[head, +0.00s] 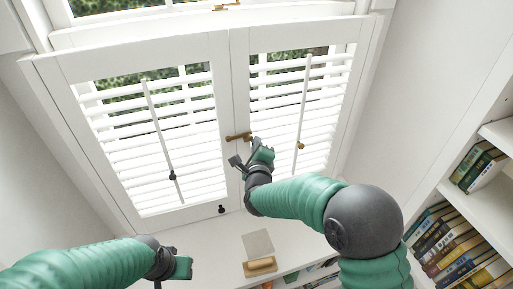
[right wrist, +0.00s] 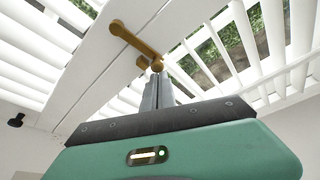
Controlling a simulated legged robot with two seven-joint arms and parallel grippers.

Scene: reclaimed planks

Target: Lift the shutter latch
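The brass shutter latch (head: 238,136) lies across the seam between the two white shutter panels. In the right wrist view the latch (right wrist: 136,42) runs as a slanted bar with rounded ends, close above my fingertips. My right gripper (head: 256,144) is just below the right end of the latch. In the right wrist view its fingers (right wrist: 157,78) are close together and look shut, their tips at or just under the latch's lower knob; I cannot tell whether they touch it. My left gripper (head: 184,266) is low in the head view, away from the shutters; its fingers are unclear.
The left shutter panel (head: 155,140) and right shutter panel (head: 300,110) have slats and tilt rods. A wooden-handled item (head: 260,267) lies on the white sill below. A bookshelf (head: 475,215) stands on the right. Free room lies between my arms.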

